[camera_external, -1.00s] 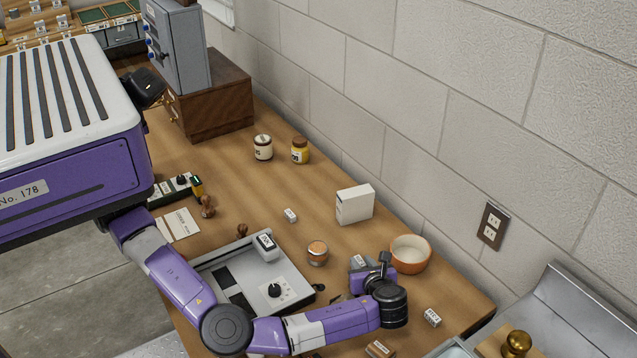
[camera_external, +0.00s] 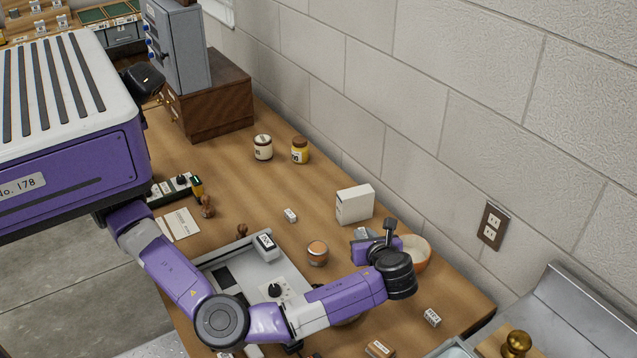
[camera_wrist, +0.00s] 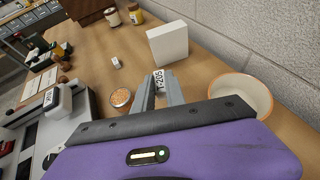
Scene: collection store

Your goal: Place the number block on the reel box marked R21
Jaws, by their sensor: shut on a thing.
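My gripper (camera_wrist: 161,88) is shut on a small block (camera_wrist: 158,80) with a white label that seems to read T-205. In the external view my gripper (camera_external: 364,234) is above the table, left of the bowl; the block is barely visible there. The block looks held clear of the tabletop. A plain white upright box (camera_external: 355,204) stands beyond my gripper; it also shows in the wrist view (camera_wrist: 168,44). No R21 mark can be read on it or on anything else.
An orange-rimmed bowl (camera_external: 424,258) stands close right of my gripper. Small labelled blocks lie at the back (camera_external: 290,215) and front right (camera_external: 432,317). Two jars stand farther back.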

